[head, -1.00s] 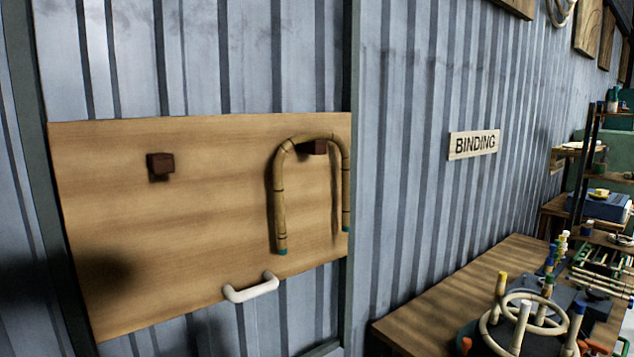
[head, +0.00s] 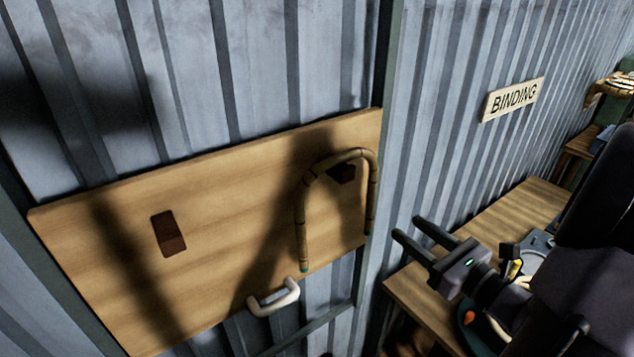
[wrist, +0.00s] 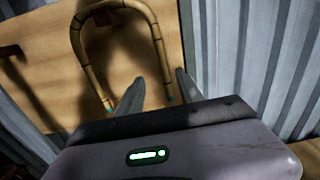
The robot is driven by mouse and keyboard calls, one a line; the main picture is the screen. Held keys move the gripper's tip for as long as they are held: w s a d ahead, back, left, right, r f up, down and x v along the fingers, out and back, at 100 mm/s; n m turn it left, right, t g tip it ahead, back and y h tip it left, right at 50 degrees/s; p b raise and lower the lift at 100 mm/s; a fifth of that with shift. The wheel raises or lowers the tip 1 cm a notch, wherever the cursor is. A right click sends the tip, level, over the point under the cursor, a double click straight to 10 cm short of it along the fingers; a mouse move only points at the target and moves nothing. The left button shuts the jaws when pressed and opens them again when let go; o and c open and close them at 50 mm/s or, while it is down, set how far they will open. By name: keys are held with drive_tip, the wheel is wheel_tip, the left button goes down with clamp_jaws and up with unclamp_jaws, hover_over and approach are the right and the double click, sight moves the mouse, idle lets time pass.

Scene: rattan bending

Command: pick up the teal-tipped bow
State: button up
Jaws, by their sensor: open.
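The teal-tipped bow (head: 303,225) is an inverted U of bamboo-coloured rattan. It hangs over a dark peg (head: 343,173) at the right of a wooden board, with its teal ends pointing down. My gripper (head: 409,231) is open and empty, to the right of the bow in the head view. In the wrist view my gripper's fingers (wrist: 156,88) show near the bow's right leg, and I cannot tell the gap in depth.
The wooden board (head: 235,190) is on a corrugated metal wall, with a bare dark peg (head: 168,234) at its left. A white handle (head: 273,297) sits below it. A workbench (head: 500,225) stands to the right under a BINDING sign (head: 513,99).

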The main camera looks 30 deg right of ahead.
sight(374, 200)
drive_tip(key=w, duration=0.6)
drive_tip(key=w+p, duration=0.1)
drive_tip(key=w, duration=0.6)
drive_tip(key=shift+w+a+f+p, duration=0.1)
drive_tip(key=shift+w+a+p, duration=0.1)
drive_tip(key=shift+p, duration=0.1)
drive_tip(key=shift+s, duration=0.2)
drive_tip(key=shift+c, duration=1.1)
clamp_jaws()
